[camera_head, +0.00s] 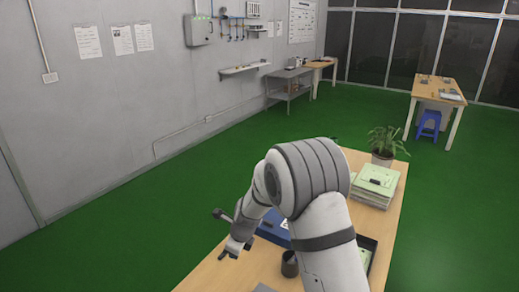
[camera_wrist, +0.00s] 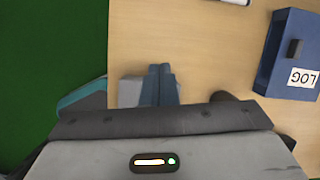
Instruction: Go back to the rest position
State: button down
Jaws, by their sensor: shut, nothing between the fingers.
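My gripper (camera_head: 229,252) is over the left edge of the wooden table in the head view, pointing down. In the wrist view its two fingers (camera_wrist: 160,84) are together, with nothing held between them. The gripper is apart from the blue box marked LOG (camera_wrist: 282,62), which lies to its right in the wrist view. A grey block (camera_wrist: 131,91) and a teal item (camera_wrist: 82,97) show partly beside the fingers; the gripper body hides the rest of them.
The wooden table (camera_head: 386,213) carries the blue box (camera_head: 273,228), a dark cup (camera_head: 290,265), a stack of pale green folders (camera_head: 375,182) and a potted plant (camera_head: 384,143). Green floor (camera_head: 150,220) lies open to the left. A grey side table (camera_head: 290,85) stands by the wall.

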jog(key=s+d+r+n+h+b, duration=0.1)
jog(key=s+d+r+n+b, duration=0.3)
jog(key=s+d+r+n, duration=0.85)
jog(key=s+d+r+n+t+h+b, duration=0.1)
jog(key=s+d+r+n+h+b, duration=0.1)
jog(key=s+d+n, duration=0.7)
jog(key=s+d+r+b, duration=0.1)
jog(key=s+d, duration=0.2)
jog(key=s, duration=0.4)
